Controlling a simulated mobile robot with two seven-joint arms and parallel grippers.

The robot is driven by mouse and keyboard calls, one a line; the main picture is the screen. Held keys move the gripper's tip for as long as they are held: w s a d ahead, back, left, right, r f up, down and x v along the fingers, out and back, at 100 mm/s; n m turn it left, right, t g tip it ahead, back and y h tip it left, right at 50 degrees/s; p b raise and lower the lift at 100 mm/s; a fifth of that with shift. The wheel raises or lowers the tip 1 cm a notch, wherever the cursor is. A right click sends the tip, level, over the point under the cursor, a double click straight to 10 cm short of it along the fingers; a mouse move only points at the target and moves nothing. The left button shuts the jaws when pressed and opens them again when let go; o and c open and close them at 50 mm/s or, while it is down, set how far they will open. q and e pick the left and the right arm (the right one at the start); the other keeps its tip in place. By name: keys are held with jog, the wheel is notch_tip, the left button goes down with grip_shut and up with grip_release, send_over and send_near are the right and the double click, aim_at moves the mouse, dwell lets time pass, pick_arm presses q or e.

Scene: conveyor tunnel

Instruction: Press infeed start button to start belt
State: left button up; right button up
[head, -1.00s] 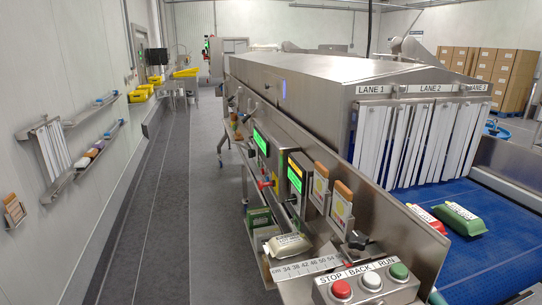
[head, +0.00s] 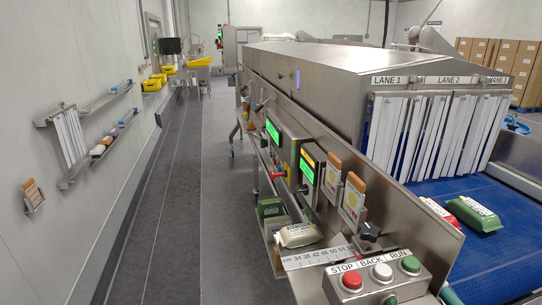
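A grey button box (head: 378,288) stands at the near end of the machine's side panel. It carries a red button (head: 352,279) under STOP, a white button (head: 382,272) under BACK and a green button (head: 410,264) under RUN. The blue belt (head: 470,255) runs into the tunnel through white strip curtains (head: 435,135) marked LANE 1, LANE 2 and LANE 3. A green pack (head: 472,214) and a red-and-white pack (head: 438,210) lie on the belt. Neither of my grippers shows in the head view.
The steel side panel holds green-lit displays (head: 306,167), sample cards (head: 352,198), a black knob (head: 370,231) and a ruler (head: 318,257). A white pack (head: 298,235) lies beside the ruler. Wall shelves (head: 92,160) line the left. The grey floor aisle (head: 165,200) between is clear.

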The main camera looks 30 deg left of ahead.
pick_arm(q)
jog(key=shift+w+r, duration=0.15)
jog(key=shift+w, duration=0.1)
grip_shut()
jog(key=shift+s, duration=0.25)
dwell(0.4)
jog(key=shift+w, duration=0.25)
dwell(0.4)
